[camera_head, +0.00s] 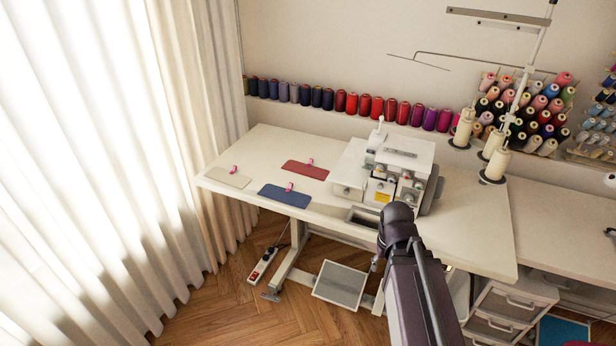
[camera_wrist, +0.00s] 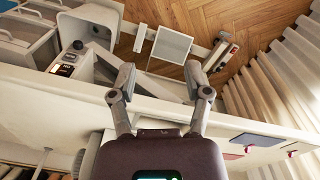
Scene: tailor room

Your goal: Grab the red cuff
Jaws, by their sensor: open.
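The red cuff (camera_head: 302,171) lies flat on the white sewing table (camera_head: 262,148), with a pink clip at its upper edge. A blue cuff (camera_head: 284,198) lies in front of it and a beige cuff (camera_head: 228,178) to its left, each with a pink clip. In the wrist view, the red cuff (camera_wrist: 231,156) shows small at the lower right, near the blue cuff (camera_wrist: 257,140). My gripper (camera_wrist: 160,76) is open and empty, with its fingers spread apart, well away from the cuffs. In the head view my arm stands to the right of the cuffs; the fingers cannot be made out.
A white overlock machine (camera_head: 400,165) stands just right of the red cuff. Thread cones (camera_head: 493,160) on a tall stand are farther right. Spools (camera_head: 365,106) line the wall behind. Curtains (camera_head: 185,120) hang at the left. Bare tabletop lies behind the cuffs.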

